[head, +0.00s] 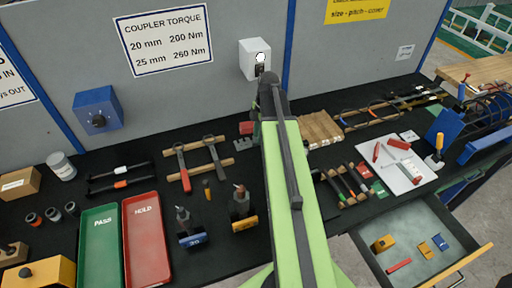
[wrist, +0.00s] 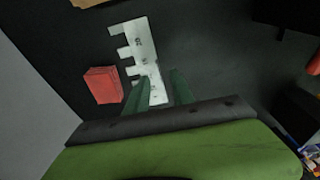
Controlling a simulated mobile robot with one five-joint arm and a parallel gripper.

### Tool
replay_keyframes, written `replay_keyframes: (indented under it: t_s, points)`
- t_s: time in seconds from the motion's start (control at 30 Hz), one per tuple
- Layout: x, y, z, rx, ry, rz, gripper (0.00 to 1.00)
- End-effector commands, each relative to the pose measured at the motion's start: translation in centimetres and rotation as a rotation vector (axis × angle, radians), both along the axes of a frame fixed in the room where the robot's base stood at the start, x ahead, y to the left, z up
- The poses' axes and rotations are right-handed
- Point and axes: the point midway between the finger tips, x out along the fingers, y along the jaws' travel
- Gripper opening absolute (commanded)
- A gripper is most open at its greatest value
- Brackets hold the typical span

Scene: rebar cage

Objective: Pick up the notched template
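The notched template (wrist: 142,48) is a pale flat plate with square teeth along its left edge and small dark marks. It lies on the dark bench top in the wrist view. My gripper (wrist: 161,88) shows as two green fingers spread apart at the lower end of the template. The template's near end shows between the fingers; I cannot tell whether they touch it.
A red block (wrist: 102,85) lies just left of the template; a grey wall panel (wrist: 30,75) rises at left. In the head view, green (head: 99,250) and red (head: 147,245) trays, tools and couplers crowd the bench. An open drawer (head: 420,235) juts out at lower right.

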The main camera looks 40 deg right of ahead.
Motion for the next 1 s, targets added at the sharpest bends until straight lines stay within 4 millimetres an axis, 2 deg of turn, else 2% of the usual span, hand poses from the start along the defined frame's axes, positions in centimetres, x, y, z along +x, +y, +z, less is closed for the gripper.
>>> replay_keyframes:
  t_s: [0.03, 0.17, 0.4, 0.6, 0.63, 1.0]
  points:
    - [0.2, 0.0, -1.9, 0.0, 0.0, 0.0, 0.29]
    - [0.2, 0.3, -3.5, 0.0, 0.0, -0.001, 0.29]
    - [0.2, 0.3, -3.1, 0.0, 0.0, -0.001, 0.28]
    - [0.2, 0.3, -3.1, 0.0, 0.0, -0.002, 0.02]
    - [0.2, 0.3, -3.1, 0.0, 0.0, -0.002, 0.0]
    - [0.2, 0.2, -3.1, 0.0, -0.001, -0.002, 0.0]
